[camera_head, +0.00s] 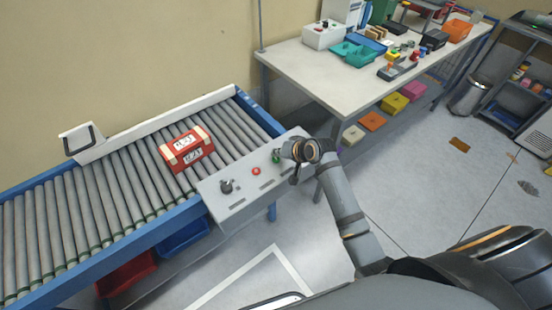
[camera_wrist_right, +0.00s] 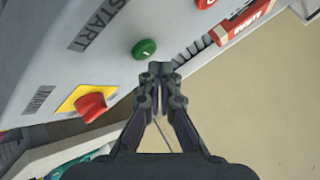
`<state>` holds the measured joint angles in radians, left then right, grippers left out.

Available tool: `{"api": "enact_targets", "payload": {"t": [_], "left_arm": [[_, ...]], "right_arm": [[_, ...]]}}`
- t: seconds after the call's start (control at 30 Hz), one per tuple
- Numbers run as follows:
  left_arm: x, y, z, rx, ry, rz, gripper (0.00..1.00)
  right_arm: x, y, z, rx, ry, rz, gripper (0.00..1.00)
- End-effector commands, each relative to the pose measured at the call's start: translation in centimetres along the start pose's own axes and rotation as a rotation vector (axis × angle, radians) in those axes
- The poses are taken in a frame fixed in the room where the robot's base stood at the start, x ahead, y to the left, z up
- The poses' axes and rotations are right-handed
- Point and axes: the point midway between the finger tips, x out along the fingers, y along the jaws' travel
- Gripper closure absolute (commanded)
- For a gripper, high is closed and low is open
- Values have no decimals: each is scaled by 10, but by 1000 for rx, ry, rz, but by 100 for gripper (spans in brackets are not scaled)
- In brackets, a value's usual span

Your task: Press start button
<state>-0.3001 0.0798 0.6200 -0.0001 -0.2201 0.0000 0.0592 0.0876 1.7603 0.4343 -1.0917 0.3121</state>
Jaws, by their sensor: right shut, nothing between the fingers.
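The grey control panel (camera_head: 238,203) is fixed at the near side of the roller conveyor. Its green button (camera_head: 276,156) shows at the panel's right end. In the right wrist view the green button (camera_wrist_right: 144,48) is next to a START label (camera_wrist_right: 98,25). My right gripper (camera_head: 284,153) is at that end of the panel. In the wrist view its closed fingertips (camera_wrist_right: 160,70) are empty and appear just beside the green button; I cannot tell whether they touch the panel. My left gripper is not in view.
A red button (camera_head: 256,171) and a dark knob (camera_head: 226,186) are on the panel. A red knob on a yellow plate (camera_wrist_right: 90,104) is near the fingers. A red-and-white box (camera_head: 187,148) sits on the rollers. A white table (camera_head: 335,80) with several items stands behind.

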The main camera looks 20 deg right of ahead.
Motion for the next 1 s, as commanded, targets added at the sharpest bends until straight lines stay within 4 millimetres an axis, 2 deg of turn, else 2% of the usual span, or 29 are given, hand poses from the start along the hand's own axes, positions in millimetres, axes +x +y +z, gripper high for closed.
{"api": "enact_targets", "payload": {"t": [1.0], "left_arm": [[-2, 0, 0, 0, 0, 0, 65]], "right_arm": [[8, 6, 6, 0, 0, 0, 100]]}}
